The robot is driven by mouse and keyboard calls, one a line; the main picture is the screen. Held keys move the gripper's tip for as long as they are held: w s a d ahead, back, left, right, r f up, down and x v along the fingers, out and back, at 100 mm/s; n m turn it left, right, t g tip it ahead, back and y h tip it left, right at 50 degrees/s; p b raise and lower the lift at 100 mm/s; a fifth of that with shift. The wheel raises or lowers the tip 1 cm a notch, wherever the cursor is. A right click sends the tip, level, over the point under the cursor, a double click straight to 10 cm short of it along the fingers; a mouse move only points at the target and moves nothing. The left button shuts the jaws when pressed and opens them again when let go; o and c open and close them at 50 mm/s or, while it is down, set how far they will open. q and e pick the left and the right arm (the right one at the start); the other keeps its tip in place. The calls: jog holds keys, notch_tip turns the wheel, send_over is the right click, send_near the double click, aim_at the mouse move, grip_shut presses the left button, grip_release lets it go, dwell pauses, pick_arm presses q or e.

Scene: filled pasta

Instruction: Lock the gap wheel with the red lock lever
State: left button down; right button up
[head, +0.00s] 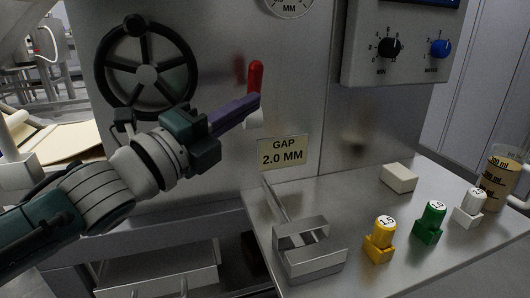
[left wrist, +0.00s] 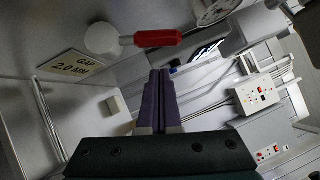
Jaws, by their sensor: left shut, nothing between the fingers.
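The gap wheel (head: 146,68), black with spokes and a knob, is on the steel panel at upper left in the head view. The red lock lever (head: 255,76) is right of it, pointing up from its white hub (head: 254,118). The lever (left wrist: 158,38) and hub (left wrist: 101,39) also show in the left wrist view. My left gripper (head: 255,99) is shut and empty, its purple fingertips by the lever's lower part and partly hiding it. In the left wrist view the fingertips (left wrist: 160,74) appear apart from the lever. My right gripper is not in view.
A "GAP 2.0 MM" label (head: 283,152) is below the lever. A control box (head: 400,45) with knobs is at upper right. Yellow (head: 379,245), green (head: 430,225) and white (head: 469,210) pieces, a pale block (head: 399,178) and a measuring jug (head: 497,180) stand on the steel table.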

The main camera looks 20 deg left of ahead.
pick_arm(q)
jog(key=p+v, duration=0.2)
jog(key=v, duration=0.8)
jog(key=shift+s+f, duration=0.2)
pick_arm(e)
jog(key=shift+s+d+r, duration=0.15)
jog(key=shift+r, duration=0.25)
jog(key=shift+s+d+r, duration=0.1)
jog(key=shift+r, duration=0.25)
pick_arm(q)
jog(key=shift+d, duration=0.15)
